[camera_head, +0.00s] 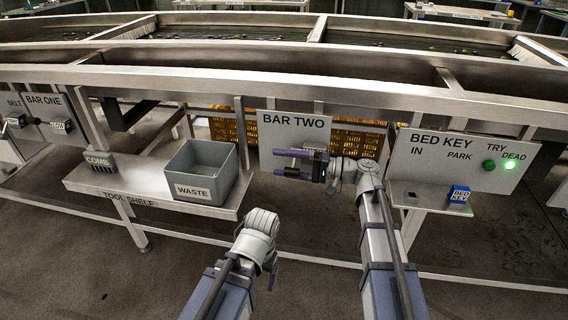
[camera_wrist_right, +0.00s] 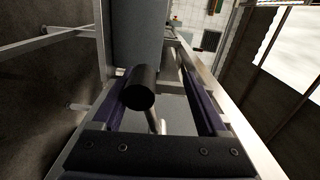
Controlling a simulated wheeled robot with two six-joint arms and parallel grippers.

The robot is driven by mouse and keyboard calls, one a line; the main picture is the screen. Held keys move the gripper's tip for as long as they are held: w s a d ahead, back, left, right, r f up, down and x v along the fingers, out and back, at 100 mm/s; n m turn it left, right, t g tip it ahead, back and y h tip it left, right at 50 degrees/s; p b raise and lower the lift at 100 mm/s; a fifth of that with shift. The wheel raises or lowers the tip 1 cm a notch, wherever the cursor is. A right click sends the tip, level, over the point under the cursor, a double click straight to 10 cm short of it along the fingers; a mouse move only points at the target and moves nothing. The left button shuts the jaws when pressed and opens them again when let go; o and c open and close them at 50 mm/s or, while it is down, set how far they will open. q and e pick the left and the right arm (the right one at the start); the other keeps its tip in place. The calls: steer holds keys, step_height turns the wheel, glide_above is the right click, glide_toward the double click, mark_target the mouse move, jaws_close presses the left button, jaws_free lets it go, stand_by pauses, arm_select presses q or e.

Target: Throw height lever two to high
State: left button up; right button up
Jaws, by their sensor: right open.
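The BAR TWO panel (camera_head: 290,128) stands in the middle of the head view. My right gripper (camera_head: 288,163) is open in front of its lower part, with its fingers pointing left. In the right wrist view, the black lever knob (camera_wrist_right: 141,92) on a thin metal rod lies between the open fingers of my right gripper (camera_wrist_right: 158,78), nearer the left finger. I cannot tell whether it touches that finger. The gripper hides much of the lever and any height tag in the head view.
A grey WASTE bin (camera_head: 207,170) and a COMB block (camera_head: 100,162) are on the tool shelf (camera_head: 140,185) at left. The BAR ONE panel (camera_head: 45,103) is farther left.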

step_height(320, 180, up, 6)
steer(key=p, duration=0.4)
steer(key=shift+w+f, duration=0.1)
steer(key=shift+w, duration=0.05)
steer(key=shift+d, duration=0.15)
steer(key=v, duration=0.8)
steer(key=shift+d, duration=0.4)
stand_by(0.6)
